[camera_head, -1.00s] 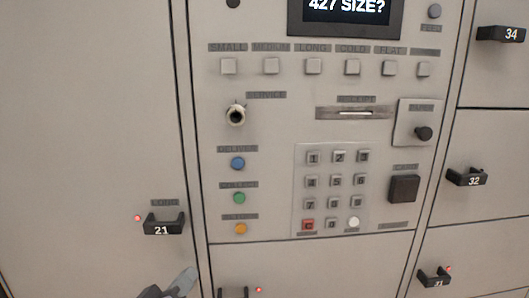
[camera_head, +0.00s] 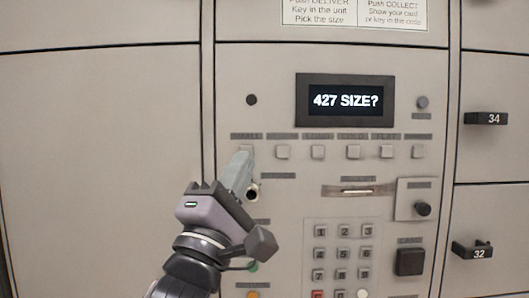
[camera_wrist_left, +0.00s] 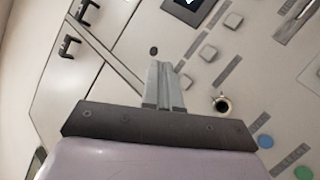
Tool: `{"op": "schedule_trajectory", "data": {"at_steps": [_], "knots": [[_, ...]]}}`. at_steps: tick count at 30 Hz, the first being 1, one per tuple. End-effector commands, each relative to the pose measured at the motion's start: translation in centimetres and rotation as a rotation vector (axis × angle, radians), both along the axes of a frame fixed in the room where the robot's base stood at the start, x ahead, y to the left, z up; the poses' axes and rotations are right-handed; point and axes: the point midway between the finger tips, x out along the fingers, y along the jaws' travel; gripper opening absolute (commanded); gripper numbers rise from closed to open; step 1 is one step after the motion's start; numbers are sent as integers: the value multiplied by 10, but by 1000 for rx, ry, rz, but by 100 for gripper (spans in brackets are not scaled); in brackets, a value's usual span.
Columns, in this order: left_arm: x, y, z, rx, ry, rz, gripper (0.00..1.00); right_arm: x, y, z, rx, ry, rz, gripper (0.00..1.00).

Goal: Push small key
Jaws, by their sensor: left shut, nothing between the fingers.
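The SMALL key (camera_head: 246,148) is a square light-grey button at the left end of the key row. In the left wrist view the small key (camera_wrist_left: 187,83) shows just right of the fingers. My left gripper (camera_head: 243,159) is shut and empty, its fingertips pointing up at the small key and partly covering it in the head view. In the left wrist view the left gripper (camera_wrist_left: 161,66) shows its closed fingers beside the key; I cannot tell whether they touch it. The display (camera_head: 346,100) reads "427 SIZE?". My right gripper is not in view.
More size keys, such as the MEDIUM key (camera_head: 283,152), run to the right. The service lock (camera_head: 253,191) sticks out just below the fingers. The number pad (camera_head: 342,252), receipt slot (camera_head: 358,191) and black knob (camera_head: 423,209) lie lower right. Locker handle 34 (camera_head: 486,118) protrudes at right.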

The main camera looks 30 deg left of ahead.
Motion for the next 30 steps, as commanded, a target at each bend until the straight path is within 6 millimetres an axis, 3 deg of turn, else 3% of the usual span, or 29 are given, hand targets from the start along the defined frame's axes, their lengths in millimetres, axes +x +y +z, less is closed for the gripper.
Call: {"op": "schedule_trajectory", "data": {"at_steps": [14,30], "knots": [[2,2,2,-7,-6,-4,0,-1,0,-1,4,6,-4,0],[60,38,1,-8,-6,-4,0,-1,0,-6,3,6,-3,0]]}}
